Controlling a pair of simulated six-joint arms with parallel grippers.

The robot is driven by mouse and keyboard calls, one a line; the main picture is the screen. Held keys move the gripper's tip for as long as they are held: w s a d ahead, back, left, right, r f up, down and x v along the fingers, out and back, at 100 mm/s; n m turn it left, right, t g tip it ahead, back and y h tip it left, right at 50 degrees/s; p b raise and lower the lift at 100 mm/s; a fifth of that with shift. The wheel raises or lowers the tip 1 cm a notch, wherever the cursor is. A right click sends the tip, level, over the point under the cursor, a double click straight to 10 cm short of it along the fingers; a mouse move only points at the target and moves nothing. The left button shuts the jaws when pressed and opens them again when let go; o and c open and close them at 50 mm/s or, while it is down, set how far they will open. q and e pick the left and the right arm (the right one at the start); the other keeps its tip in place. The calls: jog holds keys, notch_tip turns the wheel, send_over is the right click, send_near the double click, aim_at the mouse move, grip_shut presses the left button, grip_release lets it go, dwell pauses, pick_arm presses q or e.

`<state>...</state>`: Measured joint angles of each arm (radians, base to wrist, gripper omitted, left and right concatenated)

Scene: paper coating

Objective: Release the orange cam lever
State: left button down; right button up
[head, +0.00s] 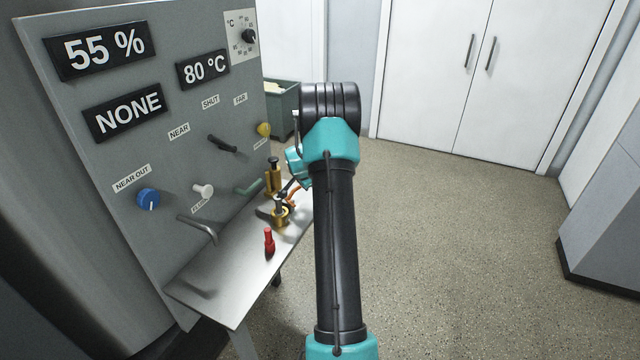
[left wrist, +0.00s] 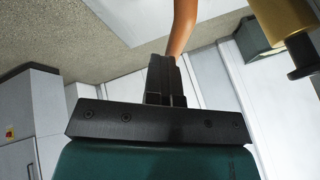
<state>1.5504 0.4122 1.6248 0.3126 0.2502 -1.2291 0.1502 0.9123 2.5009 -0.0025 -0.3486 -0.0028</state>
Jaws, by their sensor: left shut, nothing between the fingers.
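The orange cam lever (head: 291,198) shows as a small orange piece beside the brass fittings on the steel shelf, partly hidden by my arm. In the left wrist view the lever (left wrist: 183,24) rises as a curved orange bar just beyond the fingertips. My left gripper (left wrist: 163,62) is shut with nothing between its fingers, its tips right at the lever's lower visible end. I cannot tell whether they touch it. In the head view the gripper (head: 291,187) is small and dark beside the brass fittings. My right gripper is not in view.
A brass post (head: 273,178) and a brass clamp (head: 280,216) stand close by on the shelf (head: 225,265). A red-handled piece (head: 269,240) is nearer. The grey panel (head: 100,190) with knobs and handles rises at left. Open floor lies to the right.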

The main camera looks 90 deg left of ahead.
pick_arm(q)
jog(key=shift+a+r, duration=0.1)
dwell(0.3)
jog(key=w+d+r, duration=0.2)
jog(key=d+r, duration=0.5)
jog(key=r, duration=0.3)
jog(key=shift+w+d, duration=0.4)
